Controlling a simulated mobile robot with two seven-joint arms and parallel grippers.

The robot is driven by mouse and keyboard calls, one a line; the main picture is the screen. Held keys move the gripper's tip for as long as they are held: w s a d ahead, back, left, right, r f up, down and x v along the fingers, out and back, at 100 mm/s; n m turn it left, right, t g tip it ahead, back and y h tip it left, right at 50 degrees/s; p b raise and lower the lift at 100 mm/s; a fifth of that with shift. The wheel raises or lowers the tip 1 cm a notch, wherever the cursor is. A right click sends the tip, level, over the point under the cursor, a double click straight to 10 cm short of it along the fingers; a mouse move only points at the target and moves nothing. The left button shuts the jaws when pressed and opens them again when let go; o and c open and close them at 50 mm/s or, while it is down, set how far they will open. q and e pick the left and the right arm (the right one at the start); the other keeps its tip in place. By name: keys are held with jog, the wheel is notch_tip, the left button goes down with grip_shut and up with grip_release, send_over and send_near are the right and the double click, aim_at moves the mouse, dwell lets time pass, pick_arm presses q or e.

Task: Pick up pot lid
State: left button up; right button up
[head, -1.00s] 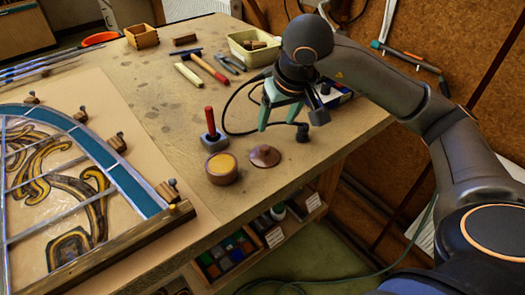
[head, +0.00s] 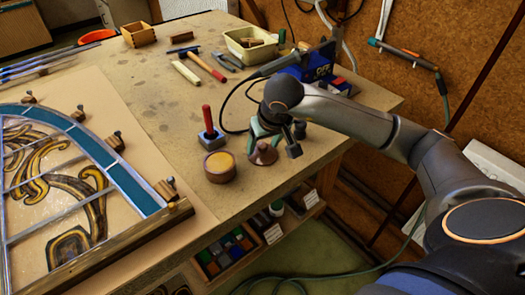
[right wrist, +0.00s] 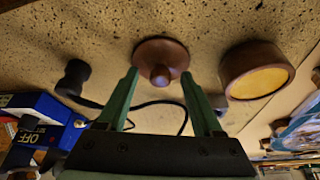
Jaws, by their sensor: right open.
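The pot lid (head: 262,153) is a small brown round lid with a knob, lying on the workbench near its front edge. The round pot (head: 220,167) with yellow contents stands just left of it. My right gripper (head: 266,137) is open, its green fingers pointing down at the lid. In the right wrist view the lid (right wrist: 161,58) lies ahead, its knob facing the camera, between the lines of the open fingertips (right wrist: 158,78). I cannot tell whether the fingers touch it. The pot (right wrist: 257,70) shows to its right there. My left gripper is not in view.
A red-handled tool in a grey block (head: 209,130) stands behind the pot. A black cable runs across the bench to a blue box (head: 315,65). The leaded panel (head: 75,190) fills the left. Hammers and a cream bin (head: 251,45) lie farther back.

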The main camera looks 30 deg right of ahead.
grip_shut()
dwell(0.4)
dwell(0.4)
